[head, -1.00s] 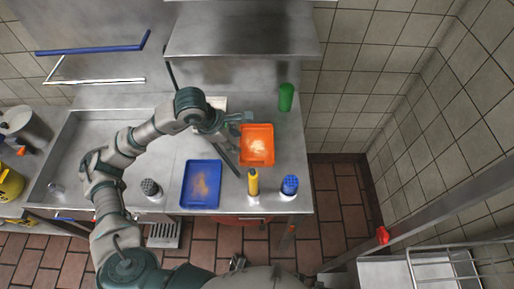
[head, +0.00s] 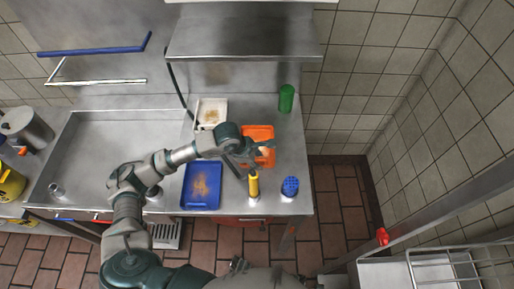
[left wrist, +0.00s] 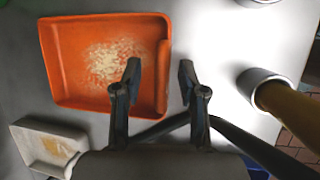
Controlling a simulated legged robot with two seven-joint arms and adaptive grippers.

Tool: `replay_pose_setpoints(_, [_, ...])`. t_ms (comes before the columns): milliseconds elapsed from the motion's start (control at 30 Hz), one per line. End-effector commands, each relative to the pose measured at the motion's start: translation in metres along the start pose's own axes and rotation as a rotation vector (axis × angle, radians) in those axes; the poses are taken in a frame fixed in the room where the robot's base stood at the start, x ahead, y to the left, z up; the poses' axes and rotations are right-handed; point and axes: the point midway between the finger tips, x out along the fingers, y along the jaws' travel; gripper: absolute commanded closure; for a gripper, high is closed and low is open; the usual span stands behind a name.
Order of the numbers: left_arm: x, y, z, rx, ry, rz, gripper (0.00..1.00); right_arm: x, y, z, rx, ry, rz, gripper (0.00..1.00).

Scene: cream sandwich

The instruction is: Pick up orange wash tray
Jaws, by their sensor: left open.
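The orange wash tray (head: 258,132) lies on the steel counter at its right part, with pale residue on its floor. My left gripper (head: 262,152) is over its near part and hides some of it. In the left wrist view the orange tray (left wrist: 85,85) fills the upper left. The fingers of my left gripper (left wrist: 159,70) are spread apart, one on each side of the tray's right rim in the picture. Nothing is held. I cannot tell whether the fingers touch the rim. My right gripper is not in view.
A blue tray (head: 202,187), a yellow bottle (head: 254,184) and a blue-topped shaker (head: 290,187) stand at the counter's front. A white tray (head: 211,112) lies behind my forearm. A green cup (head: 286,98) stands at the back right.

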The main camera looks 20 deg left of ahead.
Motion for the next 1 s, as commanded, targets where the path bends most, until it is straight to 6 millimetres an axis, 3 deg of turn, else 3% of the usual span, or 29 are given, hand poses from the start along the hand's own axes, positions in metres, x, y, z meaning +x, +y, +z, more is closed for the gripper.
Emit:
replay_pose_setpoints(267, [0.003,0.0,0.0,0.001,0.001,0.001,0.61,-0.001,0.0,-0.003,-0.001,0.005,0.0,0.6])
replay_pose_setpoints(400, [0.003,0.0,0.0,0.001,0.001,0.001,0.96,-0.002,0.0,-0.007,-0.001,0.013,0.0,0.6])
replay_pose_setpoints(433, [0.003,0.0,0.0,0.001,0.001,0.001,1.0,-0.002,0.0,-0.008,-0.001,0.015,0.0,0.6])
replay_pose_setpoints(833, [0.0,0.001,0.001,0.001,-0.001,0.002,1.0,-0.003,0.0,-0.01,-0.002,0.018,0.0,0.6])
replay_pose_setpoints(1000, [-0.023,0.006,0.011,0.003,-0.003,0.006,1.0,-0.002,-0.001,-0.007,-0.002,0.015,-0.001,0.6])
